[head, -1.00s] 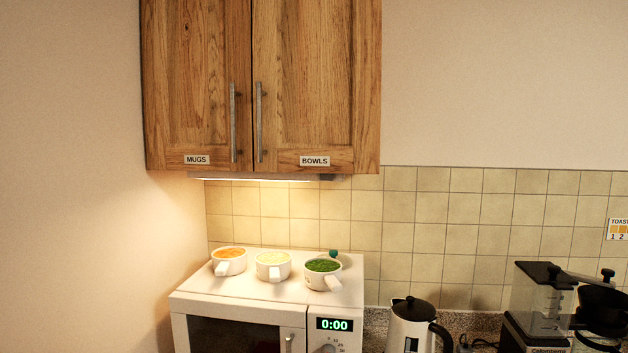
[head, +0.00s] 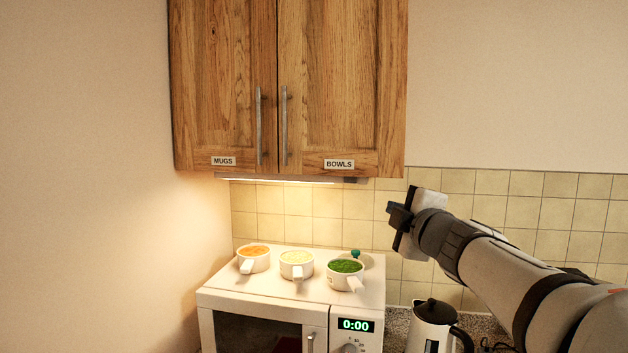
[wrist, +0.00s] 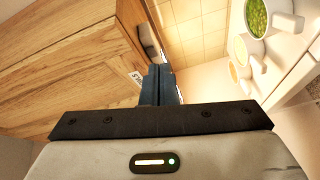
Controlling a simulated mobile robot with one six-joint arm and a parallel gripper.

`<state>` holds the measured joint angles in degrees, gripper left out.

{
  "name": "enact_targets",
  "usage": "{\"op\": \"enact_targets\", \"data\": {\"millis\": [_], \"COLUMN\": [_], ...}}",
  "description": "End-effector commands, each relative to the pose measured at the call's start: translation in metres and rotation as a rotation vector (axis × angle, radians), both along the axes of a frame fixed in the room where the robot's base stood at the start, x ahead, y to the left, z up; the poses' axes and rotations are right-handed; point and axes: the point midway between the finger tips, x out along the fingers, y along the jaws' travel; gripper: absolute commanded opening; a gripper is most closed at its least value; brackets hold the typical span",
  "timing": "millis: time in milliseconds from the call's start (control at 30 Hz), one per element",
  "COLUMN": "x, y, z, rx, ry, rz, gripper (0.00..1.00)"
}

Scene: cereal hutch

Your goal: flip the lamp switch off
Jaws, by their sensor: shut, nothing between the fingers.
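The under-cabinet lamp (head: 285,181) is a thin strip below the cabinet, and it is lit, throwing warm light on the tiles. A small grey block (head: 352,181) sits at its right end; I cannot make out the switch lever on it. In the wrist view a grey rounded piece (wrist: 150,40) shows under the cabinet edge, just beyond the fingers. My gripper (head: 392,212) is shut and empty, to the right of and a little below the lamp's right end, apart from it. Its dark fingers also show in the wrist view (wrist: 160,82).
The wooden cabinet (head: 340,80) with MUGS and BOWLS labels hangs above. The white microwave (head: 255,304) stands below with three handled cups of food on top, the nearest one green (head: 346,267). A kettle (head: 430,326) stands right of it. The tiled wall (head: 300,215) lies behind.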

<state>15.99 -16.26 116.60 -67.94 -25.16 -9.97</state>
Motion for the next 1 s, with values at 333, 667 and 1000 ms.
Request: {"op": "enact_targets", "data": {"millis": [333, 667, 1000], "x": [0.002, 0.003, 0.053], "y": [0.025, 0.026, 0.044], "z": [0.025, 0.025, 0.025], "rx": [-0.242, -0.242, -0.240], "ry": [-0.066, -0.065, -0.062], "rz": [0.228, 0.228, 0.230], "gripper": [0.00, 0.00, 0.00]}}
